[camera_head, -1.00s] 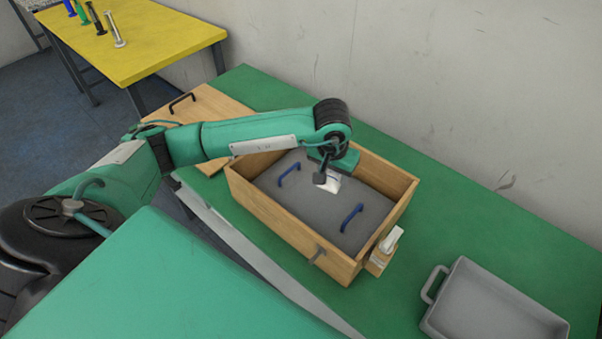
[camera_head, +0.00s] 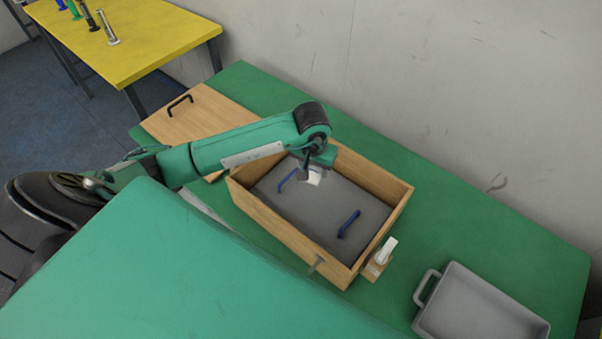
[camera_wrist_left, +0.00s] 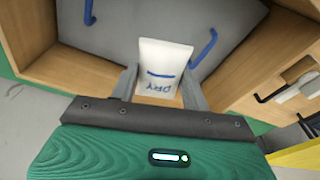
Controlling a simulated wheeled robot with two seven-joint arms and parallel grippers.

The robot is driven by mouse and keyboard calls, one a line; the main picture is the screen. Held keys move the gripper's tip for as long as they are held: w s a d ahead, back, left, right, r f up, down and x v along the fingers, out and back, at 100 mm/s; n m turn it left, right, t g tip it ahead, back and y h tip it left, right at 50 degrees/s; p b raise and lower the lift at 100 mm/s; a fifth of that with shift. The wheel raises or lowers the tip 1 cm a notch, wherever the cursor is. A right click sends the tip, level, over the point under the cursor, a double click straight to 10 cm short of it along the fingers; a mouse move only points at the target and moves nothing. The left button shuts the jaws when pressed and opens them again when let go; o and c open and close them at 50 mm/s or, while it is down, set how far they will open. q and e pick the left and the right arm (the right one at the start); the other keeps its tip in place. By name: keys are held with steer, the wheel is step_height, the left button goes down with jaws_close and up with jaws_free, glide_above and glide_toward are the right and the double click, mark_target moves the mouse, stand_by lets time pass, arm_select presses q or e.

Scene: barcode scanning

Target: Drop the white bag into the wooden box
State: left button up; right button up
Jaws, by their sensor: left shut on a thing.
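The wooden box (camera_head: 288,229) stands open on the green table, with a grey panel (camera_head: 318,212) with two blue handles inside it. My left gripper (camera_head: 309,172) is over the back left part of the box, pointing down. It is shut on the white bag (camera_head: 314,179), which is partly hidden by the gripper in the head view. In the left wrist view the white bag (camera_wrist_left: 163,62) sits between the two fingers, with a blue line and the letters "DRY" on it. The grey panel (camera_wrist_left: 125,28) shows behind it. My right gripper is not in view.
A wooden lid (camera_head: 195,112) with a black handle lies left of the box. A white scanner-like device (camera_head: 386,250) sits at the box's right side. A grey tray (camera_head: 480,305) stands at the front right. A yellow table (camera_head: 130,42) is at the back left.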

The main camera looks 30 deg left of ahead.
arm_select(q)
steer(key=shift+f, duration=1.2)
steer(key=o, duration=1.1)
steer(key=shift+c, duration=0.2)
step_height(320, 180, up, 14)
steer(key=s+b, duration=0.2)
steer(key=b, duration=0.1)
steer(key=shift+f+b, duration=0.2)
steer(key=shift+b, duration=0.15)
steer(key=shift+s+d, duration=0.1)
